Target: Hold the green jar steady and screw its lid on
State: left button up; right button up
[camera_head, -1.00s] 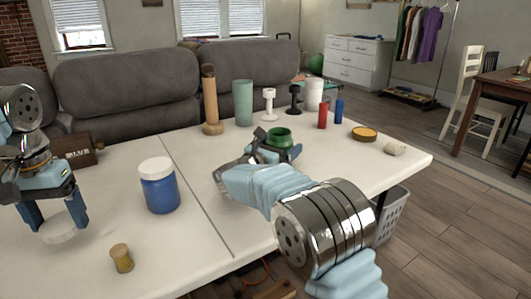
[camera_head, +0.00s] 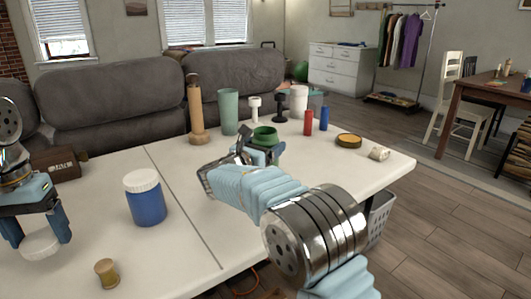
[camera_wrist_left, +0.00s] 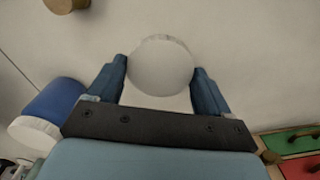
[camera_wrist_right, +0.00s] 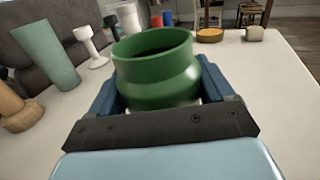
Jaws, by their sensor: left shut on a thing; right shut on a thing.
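The green jar (camera_head: 264,137) stands upright and open-mouthed on the white table, with no lid on it. My right gripper (camera_head: 262,150) is shut on the jar's sides; the right wrist view shows the jar (camera_wrist_right: 158,72) between its two blue fingers. My left gripper (camera_head: 40,235) is shut on a round white lid (camera_head: 40,244), at the table's left side. The left wrist view shows the lid (camera_wrist_left: 160,66) between the fingertips, its flat face toward the camera. Whether the lid touches the table is hard to tell.
A blue jar with a white lid (camera_head: 145,198) stands between my grippers, with a cork-like piece (camera_head: 107,273) in front. A tan bottle (camera_head: 196,115), teal cup (camera_head: 228,112), red cylinder (camera_head: 308,122) and yellow-rimmed disc (camera_head: 348,141) stand beyond or beside the green jar.

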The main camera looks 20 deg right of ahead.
jog(key=s+a+r, duration=0.2)
jog(key=s+r, duration=0.8)
jog(key=s, duration=0.3)
jog(key=shift+s+b, duration=0.4)
jog(key=shift+b, duration=0.05)
